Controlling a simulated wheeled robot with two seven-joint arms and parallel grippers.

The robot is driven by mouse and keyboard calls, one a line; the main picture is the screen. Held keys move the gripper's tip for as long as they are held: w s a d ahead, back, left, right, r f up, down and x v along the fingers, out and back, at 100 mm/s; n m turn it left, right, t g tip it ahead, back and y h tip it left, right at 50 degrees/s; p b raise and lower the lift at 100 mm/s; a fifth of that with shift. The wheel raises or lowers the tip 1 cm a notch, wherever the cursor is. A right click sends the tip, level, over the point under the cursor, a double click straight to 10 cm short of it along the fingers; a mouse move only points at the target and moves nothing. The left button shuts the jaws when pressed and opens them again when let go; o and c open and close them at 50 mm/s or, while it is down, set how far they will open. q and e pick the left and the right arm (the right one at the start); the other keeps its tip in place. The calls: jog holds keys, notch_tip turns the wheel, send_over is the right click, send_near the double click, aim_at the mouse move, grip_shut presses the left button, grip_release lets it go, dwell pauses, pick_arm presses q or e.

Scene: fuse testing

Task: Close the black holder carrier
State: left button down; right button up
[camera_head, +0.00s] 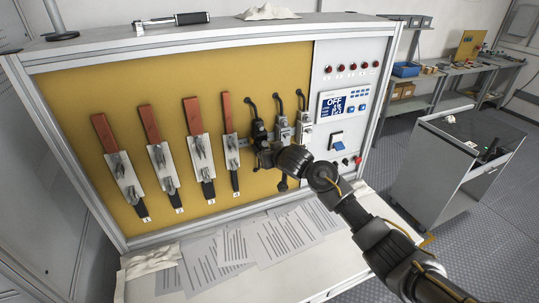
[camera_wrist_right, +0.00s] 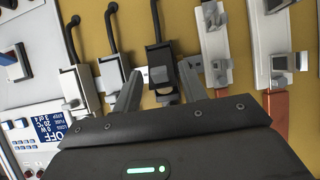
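The black holder (camera_head: 259,131) is the leftmost of three small cabled holders at the right of the yellow panel. In the right wrist view the black holder (camera_wrist_right: 159,57) has a dark rectangular frame, a grey block inside and a cable rising from its top. Its lower end lies between my fingers. My right gripper (camera_head: 266,155) is at the lower end of the black holder. In the wrist view the right gripper's fingers (camera_wrist_right: 158,88) are spread apart on either side of it, with no clear grip. How far its carrier stands out is hard to tell. My left gripper is out of view.
A grey holder (camera_head: 282,130) and a pale holder (camera_head: 303,128) stand close to the right. A control display (camera_head: 335,103) is further right. Papers (camera_head: 255,240) cover the white table (camera_head: 330,258) below.

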jog(key=v, duration=1.1)
jog(key=shift+f, duration=0.1)
